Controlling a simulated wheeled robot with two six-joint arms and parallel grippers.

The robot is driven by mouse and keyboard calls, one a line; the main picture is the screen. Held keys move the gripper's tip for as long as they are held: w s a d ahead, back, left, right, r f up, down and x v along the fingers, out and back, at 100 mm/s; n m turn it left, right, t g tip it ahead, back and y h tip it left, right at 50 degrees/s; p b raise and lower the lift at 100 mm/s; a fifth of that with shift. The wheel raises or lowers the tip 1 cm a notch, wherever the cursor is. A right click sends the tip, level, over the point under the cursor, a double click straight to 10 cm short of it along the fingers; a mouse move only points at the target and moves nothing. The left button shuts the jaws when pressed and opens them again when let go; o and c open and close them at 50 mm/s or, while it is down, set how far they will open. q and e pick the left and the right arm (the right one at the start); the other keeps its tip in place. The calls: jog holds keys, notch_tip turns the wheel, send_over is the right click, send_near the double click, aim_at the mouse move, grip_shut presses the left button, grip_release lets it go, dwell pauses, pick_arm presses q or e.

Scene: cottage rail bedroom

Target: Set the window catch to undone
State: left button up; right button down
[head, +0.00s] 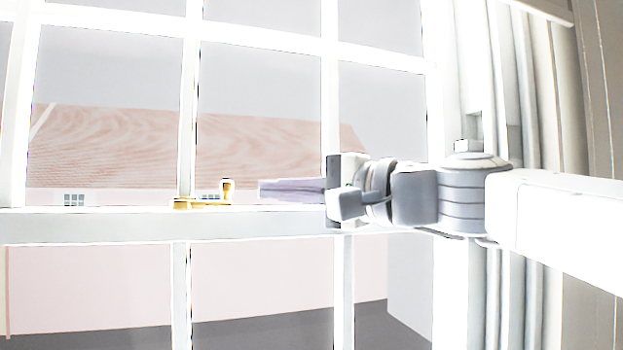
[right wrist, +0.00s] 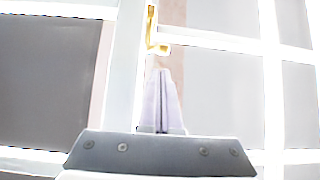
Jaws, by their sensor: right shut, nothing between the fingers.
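The brass window catch (head: 205,199) sits on the white meeting rail (head: 100,225) of the window, left of centre in the head view. It has a flat base at the left and an upright knob at the right end. The right wrist view shows the catch (right wrist: 154,35) just beyond my fingertips. My right gripper (head: 262,189) comes in from the right with its fingers together and empty. Its tips point at the knob, with a small gap between them. It also shows in the right wrist view (right wrist: 160,75). My left gripper is in neither view.
White glazing bars (head: 188,100) divide the panes above and below the rail. Pale curtains (head: 545,120) hang at the right behind my right arm. Outside the glass stands a building with a reddish roof (head: 110,145). The rail left of the catch is clear.

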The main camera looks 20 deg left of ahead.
aim_at(242, 209)
jog(key=p+x, duration=0.2)
jog(key=x, duration=0.3)
jog(key=shift+a+r, duration=0.15)
jog(key=shift+a, duration=0.1)
jog(key=shift+w+a, duration=0.15)
jog(key=shift+a, duration=0.25)
